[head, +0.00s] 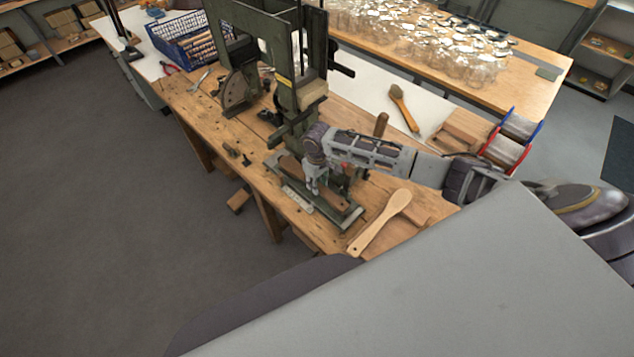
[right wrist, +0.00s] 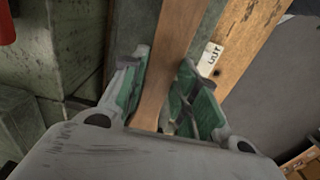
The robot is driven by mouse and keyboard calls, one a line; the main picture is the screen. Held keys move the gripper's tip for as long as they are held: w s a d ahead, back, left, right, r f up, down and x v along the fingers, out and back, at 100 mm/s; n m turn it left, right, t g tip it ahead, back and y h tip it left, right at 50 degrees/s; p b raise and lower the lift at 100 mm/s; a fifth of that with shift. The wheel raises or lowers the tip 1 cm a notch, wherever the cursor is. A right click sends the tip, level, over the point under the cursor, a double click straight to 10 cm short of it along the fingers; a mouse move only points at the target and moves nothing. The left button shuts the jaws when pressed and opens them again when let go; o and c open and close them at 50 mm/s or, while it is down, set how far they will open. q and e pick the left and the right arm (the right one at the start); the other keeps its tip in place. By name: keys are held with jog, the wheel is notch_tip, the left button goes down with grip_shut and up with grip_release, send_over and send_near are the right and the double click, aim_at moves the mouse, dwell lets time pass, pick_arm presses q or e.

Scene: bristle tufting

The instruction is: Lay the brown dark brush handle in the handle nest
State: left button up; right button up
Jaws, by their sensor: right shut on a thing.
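The brown dark brush handle (head: 332,197) lies lengthwise low over the green metal bed (head: 349,218) at the foot of the tufting machine. The right wrist view shows the handle (right wrist: 172,55) running between my right gripper's green finger pads. My right gripper (head: 315,187) is shut on it, pointing down; it also shows in the right wrist view (right wrist: 162,95). I take the bed to be the handle nest, but its shape is mostly hidden by the handle and gripper. I cannot tell if the handle touches it. My left gripper is not in view.
The tall green machine (head: 290,85) stands just behind my gripper. A pale wooden paddle-shaped handle (head: 380,222) lies at the bench's front right. A white marked label (head: 298,197) sits at the bed's front edge. Red and blue spools (head: 508,145) stand at right.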

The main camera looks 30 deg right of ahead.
jog(key=o, duration=1.2)
jog(key=shift+c, duration=0.2)
jog(key=shift+o, duration=0.4)
jog(key=shift+f, duration=0.1)
jog(key=o, duration=0.3)
jog(key=shift+r, duration=0.2)
jog(key=shift+r+p, duration=0.3)
jog(key=shift+r, duration=3)
